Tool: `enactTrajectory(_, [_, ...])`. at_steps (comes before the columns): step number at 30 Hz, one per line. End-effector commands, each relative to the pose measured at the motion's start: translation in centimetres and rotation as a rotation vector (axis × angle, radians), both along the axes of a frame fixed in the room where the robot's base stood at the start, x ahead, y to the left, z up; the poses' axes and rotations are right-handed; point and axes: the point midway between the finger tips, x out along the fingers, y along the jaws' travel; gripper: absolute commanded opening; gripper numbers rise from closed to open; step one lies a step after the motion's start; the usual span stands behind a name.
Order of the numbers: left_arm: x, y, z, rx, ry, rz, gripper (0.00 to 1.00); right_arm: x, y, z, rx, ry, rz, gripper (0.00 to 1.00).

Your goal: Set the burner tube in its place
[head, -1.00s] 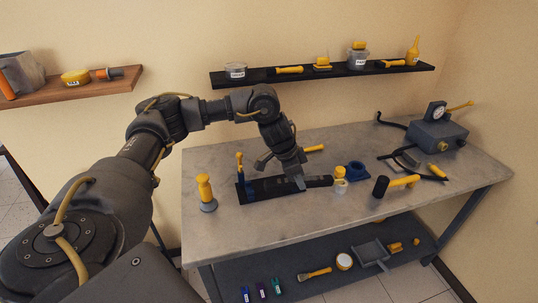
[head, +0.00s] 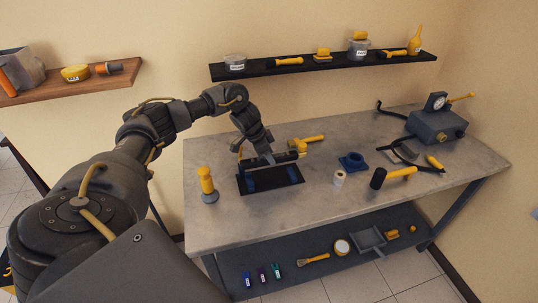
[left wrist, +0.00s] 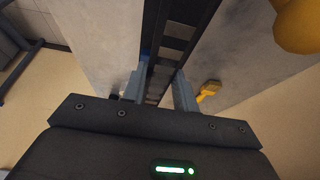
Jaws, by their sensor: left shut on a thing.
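My left gripper (head: 269,158) is shut on the dark burner tube (head: 285,156), which lies roughly level above a black base plate (head: 272,187) with blue supports (head: 251,184) on the bench. I cannot tell whether the tube touches the supports. In the left wrist view the two fingers (left wrist: 160,90) stand on either side of a long dark piece with grey segments (left wrist: 174,45), most likely the tube with the base beneath it. A small blue part (left wrist: 145,51) shows beside the left finger. My right gripper is not in view.
A yellow-topped post (head: 207,185) stands left of the base. A yellow-handled tool (head: 312,139) lies behind it. The bench front (head: 290,215) is clear.

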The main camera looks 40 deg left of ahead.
Motion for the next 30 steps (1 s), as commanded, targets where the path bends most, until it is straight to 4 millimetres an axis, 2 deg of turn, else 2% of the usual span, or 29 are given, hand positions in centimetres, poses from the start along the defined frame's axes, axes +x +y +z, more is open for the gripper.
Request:
enactTrajectory(3, [-0.1,0.0,0.2,0.001,-0.002,0.001,0.03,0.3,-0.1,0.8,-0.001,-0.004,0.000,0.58])
enactTrajectory(12, [-0.1,0.0,-3.0,0.001,-0.002,0.001,0.03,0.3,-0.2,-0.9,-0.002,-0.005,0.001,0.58])
enactTrajectory(18, [0.0,0.0,-4.4,0.001,-0.003,0.002,0.03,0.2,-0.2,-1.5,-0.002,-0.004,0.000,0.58])
enactTrajectory(30, [-0.1,0.0,-4.2,0.002,-0.002,0.001,0.03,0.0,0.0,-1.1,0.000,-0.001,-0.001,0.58])
